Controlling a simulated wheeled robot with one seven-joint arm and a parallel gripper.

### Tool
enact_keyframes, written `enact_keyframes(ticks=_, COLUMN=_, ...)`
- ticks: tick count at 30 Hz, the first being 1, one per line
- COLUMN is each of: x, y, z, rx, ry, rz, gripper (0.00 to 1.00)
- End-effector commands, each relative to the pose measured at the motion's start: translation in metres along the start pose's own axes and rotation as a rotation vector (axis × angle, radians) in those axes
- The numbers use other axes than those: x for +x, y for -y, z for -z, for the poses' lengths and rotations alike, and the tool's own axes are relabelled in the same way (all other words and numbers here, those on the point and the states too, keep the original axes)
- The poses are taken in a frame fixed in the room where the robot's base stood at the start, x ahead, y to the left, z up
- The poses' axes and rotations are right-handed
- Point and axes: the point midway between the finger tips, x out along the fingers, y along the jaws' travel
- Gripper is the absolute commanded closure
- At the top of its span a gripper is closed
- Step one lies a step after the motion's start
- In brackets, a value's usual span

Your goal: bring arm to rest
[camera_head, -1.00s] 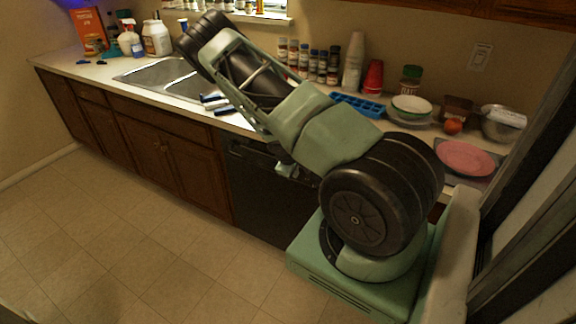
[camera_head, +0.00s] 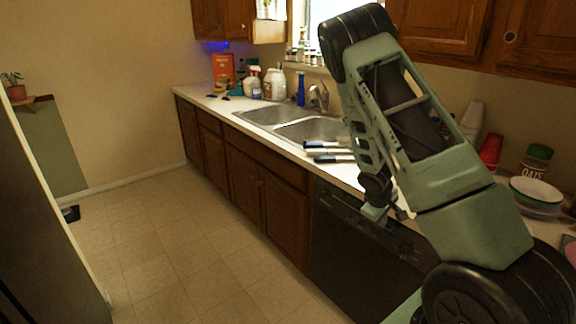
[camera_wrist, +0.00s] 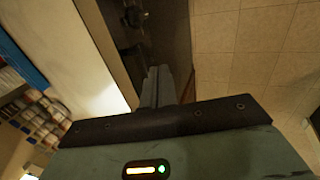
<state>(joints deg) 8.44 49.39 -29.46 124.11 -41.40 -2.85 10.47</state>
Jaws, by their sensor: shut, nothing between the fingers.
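My gripper (camera_head: 374,214) hangs below my folded arm in the head view, fingers pointing down. It is in front of the counter's front edge and the black dishwasher (camera_head: 345,245). In the wrist view my gripper (camera_wrist: 158,75) has its two fingers together with nothing between them. Floor tiles and the dark dishwasher front show beyond the fingertips. My arm hides part of the counter behind it.
The counter (camera_head: 225,104) carries a double sink (camera_head: 268,114), blue-handled utensils (camera_head: 330,158), bottles, stacked cups (camera_head: 472,120) and bowls (camera_head: 536,192). In the wrist view, a blue tray (camera_wrist: 22,52) and spice jars (camera_wrist: 38,120) lie left.

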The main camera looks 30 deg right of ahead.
Motion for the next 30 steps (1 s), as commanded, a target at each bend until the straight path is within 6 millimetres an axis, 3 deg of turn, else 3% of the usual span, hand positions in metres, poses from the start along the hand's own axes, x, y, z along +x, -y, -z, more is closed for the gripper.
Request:
enact_keyframes(ticks=5, x=-0.002, y=0.003, z=0.003, rx=0.000, ry=-0.004, rz=0.003, gripper=1.00)
enact_keyframes(ticks=8, x=-0.021, y=0.024, z=0.019, rx=0.000, ry=-0.029, rz=0.027, gripper=1.00)
enact_keyframes(ticks=13, x=-0.088, y=0.101, z=0.057, rx=-0.021, ry=-0.092, rz=0.118, gripper=1.00)
enact_keyframes(ticks=18, x=-0.174, y=0.193, z=0.063, rx=-0.094, ry=-0.135, rz=0.234, gripper=1.00)
enact_keyframes(ticks=23, x=-0.254, y=0.273, z=0.033, rx=-0.214, ry=-0.156, rz=0.334, gripper=1.00)
enact_keyframes(ticks=27, x=-0.314, y=0.329, z=-0.020, rx=-0.351, ry=-0.161, rz=0.400, gripper=1.00)
enact_keyframes(ticks=30, x=-0.343, y=0.355, z=-0.063, rx=-0.445, ry=-0.157, rz=0.427, gripper=1.00)
